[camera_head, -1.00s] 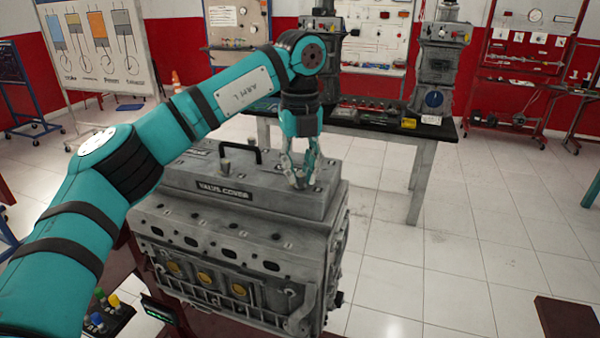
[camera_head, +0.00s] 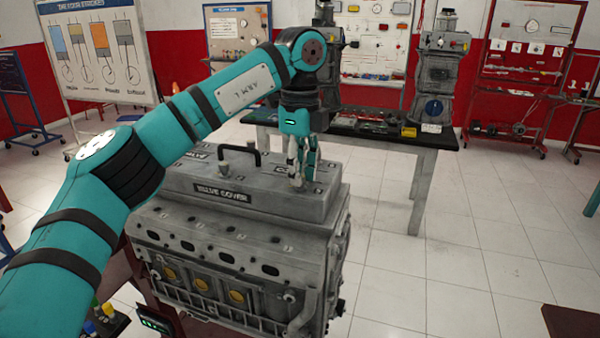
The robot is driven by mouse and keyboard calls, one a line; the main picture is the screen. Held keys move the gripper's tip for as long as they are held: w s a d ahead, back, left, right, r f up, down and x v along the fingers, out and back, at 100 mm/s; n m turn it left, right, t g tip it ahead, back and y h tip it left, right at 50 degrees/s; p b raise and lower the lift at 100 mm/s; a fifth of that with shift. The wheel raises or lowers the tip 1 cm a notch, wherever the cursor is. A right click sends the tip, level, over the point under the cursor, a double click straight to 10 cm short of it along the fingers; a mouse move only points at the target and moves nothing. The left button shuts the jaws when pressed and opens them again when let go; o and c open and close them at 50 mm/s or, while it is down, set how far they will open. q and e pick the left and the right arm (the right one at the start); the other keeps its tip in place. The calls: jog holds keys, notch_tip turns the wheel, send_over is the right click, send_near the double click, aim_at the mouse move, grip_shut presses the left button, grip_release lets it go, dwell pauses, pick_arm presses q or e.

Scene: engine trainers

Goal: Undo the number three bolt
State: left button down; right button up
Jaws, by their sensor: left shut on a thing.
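The engine block (camera_head: 235,250) stands in front of me with a grey valve cover (camera_head: 270,207) on top, labelled "VALVE COVER". A black handle (camera_head: 243,154) and a bolt (camera_head: 224,168) stand on the cover's left part. My left gripper (camera_head: 299,182) points down at the right end of the cover. Its fingers are shut on a bolt there, which they mostly hide. I cannot read the number beside it. My right gripper is not in view.
A table (camera_head: 385,141) with tools and two grey machines stands behind the engine. A control box with coloured buttons (camera_head: 108,312) is at the lower left. A dark red surface (camera_head: 572,322) is at the lower right. The tiled floor right of the engine is clear.

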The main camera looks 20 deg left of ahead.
pick_arm(q)
jog(key=shift+n, duration=0.3)
jog(key=c, duration=1.2)
grip_release()
notch_tip(320, 180, up, 12)
jog(key=shift+w, duration=0.1)
